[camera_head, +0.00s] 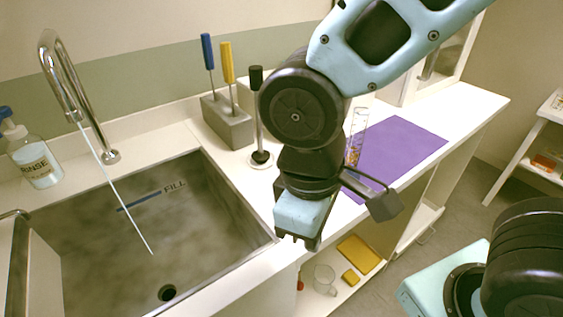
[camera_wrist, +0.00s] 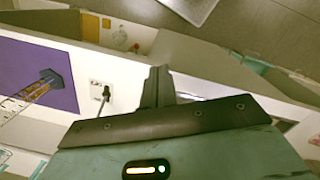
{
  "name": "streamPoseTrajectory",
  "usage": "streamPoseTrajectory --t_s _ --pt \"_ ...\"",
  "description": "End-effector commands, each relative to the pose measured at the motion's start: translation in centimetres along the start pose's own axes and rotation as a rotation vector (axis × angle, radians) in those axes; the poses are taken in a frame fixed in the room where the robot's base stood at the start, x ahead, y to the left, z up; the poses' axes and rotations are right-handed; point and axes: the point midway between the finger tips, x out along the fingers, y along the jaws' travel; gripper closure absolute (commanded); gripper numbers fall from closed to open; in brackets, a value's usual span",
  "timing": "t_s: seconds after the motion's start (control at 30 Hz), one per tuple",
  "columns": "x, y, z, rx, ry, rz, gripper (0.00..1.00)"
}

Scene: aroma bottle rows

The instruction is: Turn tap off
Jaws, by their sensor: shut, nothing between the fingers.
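The chrome tap (camera_head: 52,62) arches over the left side of the sink in the head view, its base at the sink's back rim. A thin pale stream of water (camera_head: 115,185) runs from its spout down into the sink basin (camera_head: 110,240). My gripper (camera_head: 312,243) is at the counter's front edge, right of the sink and well apart from the tap. It points downward. The wrist view shows its dark fingers (camera_wrist: 158,86) together and empty. The tap is not seen in that view.
A soap bottle (camera_head: 35,160) stands left of the tap. A grey block (camera_head: 228,122) with blue- and yellow-handled tools stands behind the sink, beside a black-topped stand (camera_head: 258,158). A purple mat (camera_head: 400,155) lies right of my arm. A shelf (camera_head: 340,290) is below the counter.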

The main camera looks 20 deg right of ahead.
Motion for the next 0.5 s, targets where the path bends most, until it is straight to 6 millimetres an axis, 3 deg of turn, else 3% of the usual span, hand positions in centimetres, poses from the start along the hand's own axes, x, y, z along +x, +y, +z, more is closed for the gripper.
streamPoseTrajectory --t_s 0.27,0.5 --pt "4.2 4.2 -4.0 -0.172 -0.230 0.363 1.00" --pt "5.2 7.5 -10.4 -0.289 -0.277 0.828 1.00"
